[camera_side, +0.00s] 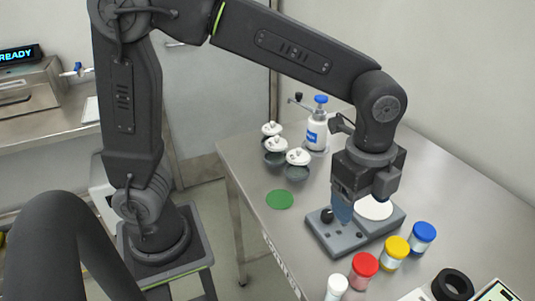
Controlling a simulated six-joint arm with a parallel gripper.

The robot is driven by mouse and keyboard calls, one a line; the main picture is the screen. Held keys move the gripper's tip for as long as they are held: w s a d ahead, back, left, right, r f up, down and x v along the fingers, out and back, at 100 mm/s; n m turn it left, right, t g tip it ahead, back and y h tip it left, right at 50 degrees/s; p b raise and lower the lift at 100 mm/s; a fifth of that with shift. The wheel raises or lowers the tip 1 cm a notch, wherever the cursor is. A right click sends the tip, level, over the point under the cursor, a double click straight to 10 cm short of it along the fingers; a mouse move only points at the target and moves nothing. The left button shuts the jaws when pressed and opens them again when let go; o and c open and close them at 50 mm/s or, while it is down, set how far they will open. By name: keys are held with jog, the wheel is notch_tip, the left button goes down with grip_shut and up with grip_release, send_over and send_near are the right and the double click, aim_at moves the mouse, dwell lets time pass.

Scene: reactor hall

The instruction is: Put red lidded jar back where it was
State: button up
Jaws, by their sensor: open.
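The red lidded jar (362,267) stands upright on the steel table, in a slanting row between a white-lidded jar (336,287) and a yellow-lidded jar (394,252). A blue-lidded jar (422,237) stands at the far end of the row. My gripper (342,212) points down with blue fingers above or in front of a grey device (350,240) with a white round plate (375,208). It is open, and no object shows in it. It is apart from the red lidded jar, up and left of it in the picture. The exact gap between the fingers is hard to see.
A green disc (279,199) lies flat on the table. Behind it stand several dark pots with white lids (298,156) and a white bottle with a blue cap (317,130). A black ring-shaped object (453,284) is at the front right. The right rear of the table is clear.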

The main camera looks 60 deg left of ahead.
jog(key=s+a+r+n+t, duration=0.1)
jog(key=s+a+n+t, duration=0.1)
jog(key=s+a+n, duration=0.4)
jog(key=s+a+r+n+t, duration=0.2)
jog(key=s+a+n, duration=0.4)
jog(key=a+n, duration=0.4)
jog(key=shift+a+n+t, duration=0.15)
jog(key=shift+n+t, duration=0.25)
jog(key=shift+n, duration=0.4)
jog(key=shift+w, duration=0.1)
